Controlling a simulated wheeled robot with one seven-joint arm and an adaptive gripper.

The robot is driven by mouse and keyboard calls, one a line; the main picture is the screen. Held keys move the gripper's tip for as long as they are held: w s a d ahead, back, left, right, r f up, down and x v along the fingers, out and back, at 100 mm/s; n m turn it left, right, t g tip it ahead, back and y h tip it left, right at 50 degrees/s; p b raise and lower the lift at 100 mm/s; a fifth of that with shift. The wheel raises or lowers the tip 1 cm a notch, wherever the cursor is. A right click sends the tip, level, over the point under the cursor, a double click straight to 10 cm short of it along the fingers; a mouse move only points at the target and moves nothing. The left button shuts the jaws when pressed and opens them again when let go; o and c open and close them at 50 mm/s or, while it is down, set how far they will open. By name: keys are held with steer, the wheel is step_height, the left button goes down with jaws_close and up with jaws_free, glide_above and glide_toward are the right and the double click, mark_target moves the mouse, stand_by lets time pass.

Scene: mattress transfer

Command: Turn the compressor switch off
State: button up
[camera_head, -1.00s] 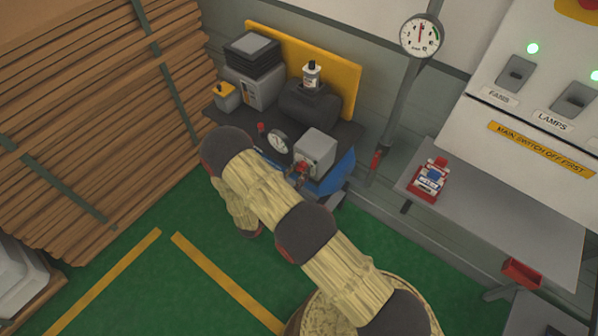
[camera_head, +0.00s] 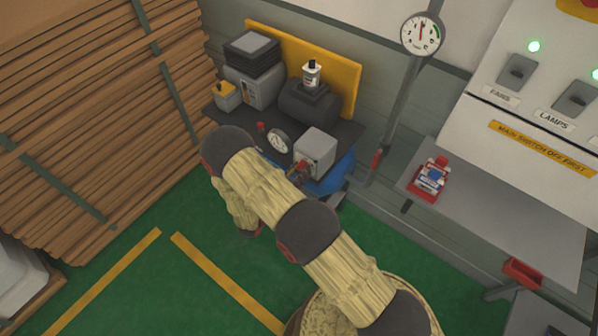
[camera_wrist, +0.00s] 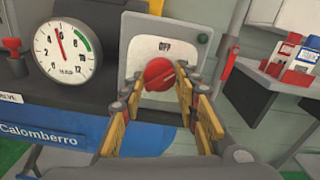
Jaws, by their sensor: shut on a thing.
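The compressor (camera_head: 335,172) stands by the back wall, with a grey switch box (camera_head: 316,150) on it. In the wrist view the switch's pale plate (camera_wrist: 143,57) carries a red rotary knob (camera_wrist: 158,74) below the word OFF. My gripper (camera_wrist: 158,88) has its yellow-padded fingers on either side of the knob and is shut on it. The knob's exact pointing direction is hard to tell. In the head view my gripper (camera_head: 298,172) is at the front of the switch box, small and partly hidden by my arm.
A round pressure gauge (camera_wrist: 62,52) sits left of the switch, its needle nearly upright. A small green light (camera_wrist: 203,38) is on the box's upper right. A grey side table (camera_head: 500,215) stands right. Stacked boards (camera_head: 90,130) fill the left. Green floor is clear in front.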

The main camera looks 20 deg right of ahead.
steer(key=n, duration=0.9)
steer(key=shift+r, duration=0.1)
steer(key=shift+n, duration=0.3)
stand_by(0.4)
steer(key=o, duration=1)
steer(key=shift+o, duration=0.8)
steer(key=shift+s+a, duration=0.1)
steer(key=v, duration=1.1)
steer(key=shift+s+a, duration=0.2)
steer(key=shift+a, duration=0.1)
